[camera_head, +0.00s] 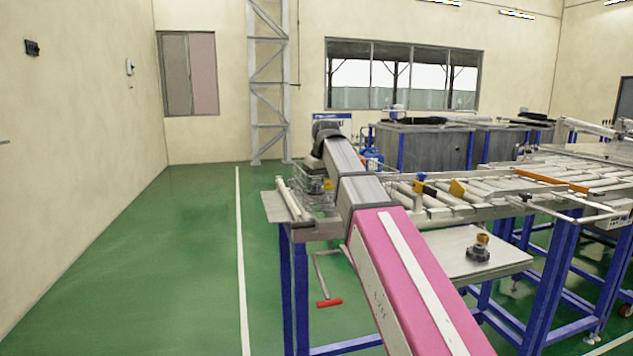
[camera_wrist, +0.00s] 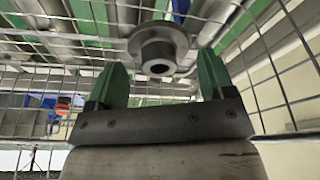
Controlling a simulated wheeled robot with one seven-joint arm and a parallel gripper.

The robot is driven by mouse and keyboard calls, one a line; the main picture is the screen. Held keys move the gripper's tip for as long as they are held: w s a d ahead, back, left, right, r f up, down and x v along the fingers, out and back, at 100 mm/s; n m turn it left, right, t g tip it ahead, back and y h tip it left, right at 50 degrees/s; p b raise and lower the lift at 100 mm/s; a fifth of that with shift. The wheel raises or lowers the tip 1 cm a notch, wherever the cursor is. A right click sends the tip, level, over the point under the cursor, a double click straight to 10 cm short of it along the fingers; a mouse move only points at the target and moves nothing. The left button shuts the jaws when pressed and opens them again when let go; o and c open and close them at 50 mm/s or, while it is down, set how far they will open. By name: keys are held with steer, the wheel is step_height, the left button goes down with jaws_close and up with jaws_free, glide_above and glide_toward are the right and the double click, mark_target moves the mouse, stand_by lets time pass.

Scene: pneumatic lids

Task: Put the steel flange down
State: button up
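The steel flange (camera_wrist: 160,42) is a grey disc with a short hub and a dark bore, seen in the wrist view just ahead of my gripper (camera_wrist: 161,60). My gripper's two green fingers stand apart, one on each side of the flange, with a visible gap on both sides. The flange seems to lie inside a wire basket (camera_wrist: 268,85), whose mesh surrounds the fingers. In the head view the wire basket (camera_head: 308,184) sits at the near left end of the roller conveyor, partly behind my arm. The flange and my fingers are hidden there.
The roller conveyor (camera_head: 520,186) runs off to the right on blue legs. A lower shelf (camera_head: 445,250) holds a dark fitting with a brass-coloured top (camera_head: 480,248). A crank with a red handle (camera_head: 329,303) hangs below the conveyor end. Green floor at left is clear.

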steer(key=shift+o, duration=0.6)
steer(key=shift+r, duration=0.25)
steer(key=v, duration=1.2)
steer(key=shift+r, duration=0.35)
